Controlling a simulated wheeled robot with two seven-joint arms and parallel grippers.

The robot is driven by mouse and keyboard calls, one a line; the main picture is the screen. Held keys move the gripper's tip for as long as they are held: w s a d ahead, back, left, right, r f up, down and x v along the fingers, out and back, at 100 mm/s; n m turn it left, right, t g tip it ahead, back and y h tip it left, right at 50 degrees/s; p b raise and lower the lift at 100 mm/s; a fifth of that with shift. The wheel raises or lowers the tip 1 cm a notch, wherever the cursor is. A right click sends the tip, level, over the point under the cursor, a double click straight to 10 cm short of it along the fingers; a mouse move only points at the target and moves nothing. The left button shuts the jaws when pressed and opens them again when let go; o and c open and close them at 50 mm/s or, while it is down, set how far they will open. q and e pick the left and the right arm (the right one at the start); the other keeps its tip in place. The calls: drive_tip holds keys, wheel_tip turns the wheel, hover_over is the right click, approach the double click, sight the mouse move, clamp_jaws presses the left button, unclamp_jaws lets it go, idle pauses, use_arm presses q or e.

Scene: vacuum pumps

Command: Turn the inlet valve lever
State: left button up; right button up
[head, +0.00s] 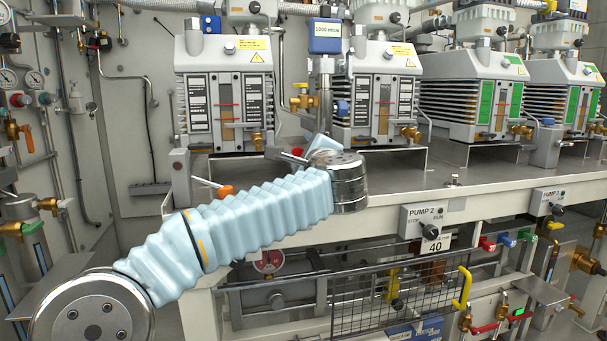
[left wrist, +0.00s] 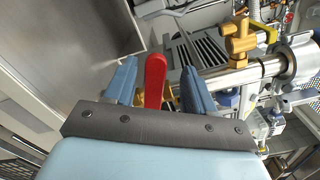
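A red lever (left wrist: 155,80) stands between the two blue fingers of my left gripper (left wrist: 158,85) in the left wrist view. The fingers are apart, with a visible gap on each side of the lever. A little brass shows beside the lever's lower part, but my gripper body hides most of its base. In the head view, my left gripper (head: 318,147) is mostly hidden behind my wrist, at the bench's front near the second pump. A small red piece (head: 297,152), apparently the lever, shows just left of it. My right gripper is in neither view.
Several vacuum pumps (head: 228,95) stand along the bench (head: 405,195). A vertical pipe with a brass valve (head: 302,98) rises close behind my gripper; a brass fitting (left wrist: 240,42) shows in the left wrist view. An orange handle (head: 226,191) lies beside my forearm.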

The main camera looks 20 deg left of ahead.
use_arm(q)
drive_tip(key=shift+s+d, duration=0.1)
drive_tip(key=shift+s, duration=0.05)
drive_tip(key=shift+v, duration=0.85)
drive_tip(key=v, duration=0.6)
idle(0.3)
